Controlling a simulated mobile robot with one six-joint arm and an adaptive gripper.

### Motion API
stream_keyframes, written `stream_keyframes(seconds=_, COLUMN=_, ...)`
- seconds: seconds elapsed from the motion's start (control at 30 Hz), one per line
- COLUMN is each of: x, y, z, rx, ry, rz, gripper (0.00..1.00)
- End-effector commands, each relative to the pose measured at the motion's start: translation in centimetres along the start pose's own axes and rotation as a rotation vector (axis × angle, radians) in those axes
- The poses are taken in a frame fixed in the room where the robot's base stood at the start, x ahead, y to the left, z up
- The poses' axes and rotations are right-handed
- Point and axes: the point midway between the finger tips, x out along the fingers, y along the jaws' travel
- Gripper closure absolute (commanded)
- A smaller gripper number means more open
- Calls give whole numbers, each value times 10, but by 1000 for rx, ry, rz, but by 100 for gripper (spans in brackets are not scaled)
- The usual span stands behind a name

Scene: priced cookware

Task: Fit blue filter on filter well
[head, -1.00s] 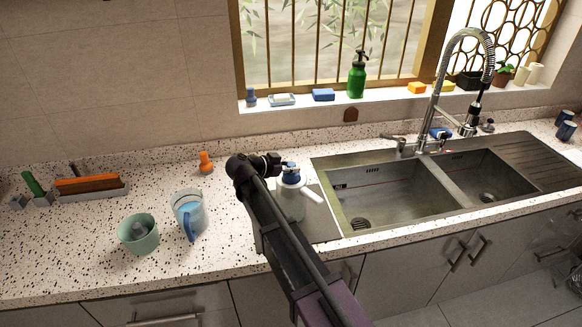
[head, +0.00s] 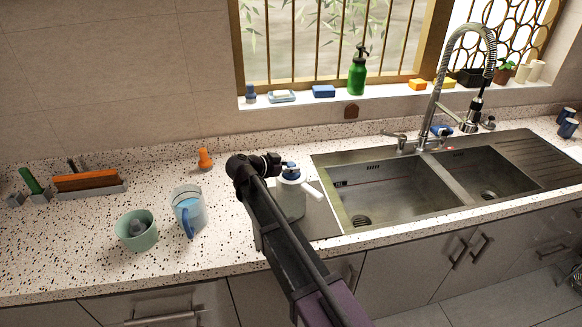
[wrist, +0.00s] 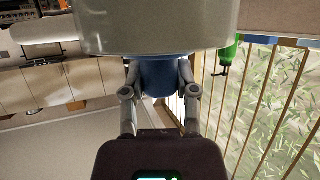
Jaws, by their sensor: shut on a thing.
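A white pitcher with a side handle (head: 291,199) stands on the counter just left of the sink. The blue filter (wrist: 165,76) is between my fingers in the wrist view, right against the pale round body (wrist: 155,28). In the head view a little blue shows at the pitcher's top, beside my gripper (head: 283,165). My gripper also shows in the wrist view (wrist: 160,85), its two fingers shut on the filter. The filter well itself is hidden, so I cannot tell how deep the filter sits.
A clear jug with blue content (head: 188,211) and a green cup (head: 138,232) stand to the left. An orange stopper-like object (head: 205,160) lies behind them. The double sink (head: 400,187) is to the right. A green pump bottle (head: 357,75) stands on the window sill.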

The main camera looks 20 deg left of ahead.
Motion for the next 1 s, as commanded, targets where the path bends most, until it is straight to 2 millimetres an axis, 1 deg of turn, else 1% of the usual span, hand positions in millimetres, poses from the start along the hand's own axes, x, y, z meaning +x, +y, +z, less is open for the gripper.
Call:
stream_keyframes(seconds=0.27, x=1, y=0, z=2, rx=0, ry=-1, rz=0, gripper=100)
stream_keyframes(seconds=0.3, x=1, y=0, z=2, rx=0, ry=-1, rz=0, gripper=58)
stream_keyframes(seconds=0.37, x=1, y=0, z=2, rx=0, ry=-1, rz=0, gripper=41)
stream_keyframes(seconds=0.4, x=1, y=0, z=2, rx=0, ry=-1, rz=0, gripper=29)
stream_keyframes(seconds=0.43, x=1, y=0, z=2, rx=0, ry=-1, rz=0, gripper=21)
stream_keyframes(seconds=0.73, x=1, y=0, z=1, rx=0, ry=0, rz=0, gripper=21)
stream_keyframes(seconds=0.77, x=1, y=0, z=1, rx=0, ry=0, rz=0, gripper=12)
stream_keyframes(seconds=0.8, x=1, y=0, z=1, rx=0, ry=0, rz=0, gripper=1)
stream_keyframes(seconds=1.0, x=1, y=0, z=1, rx=0, ry=0, rz=0, gripper=0)
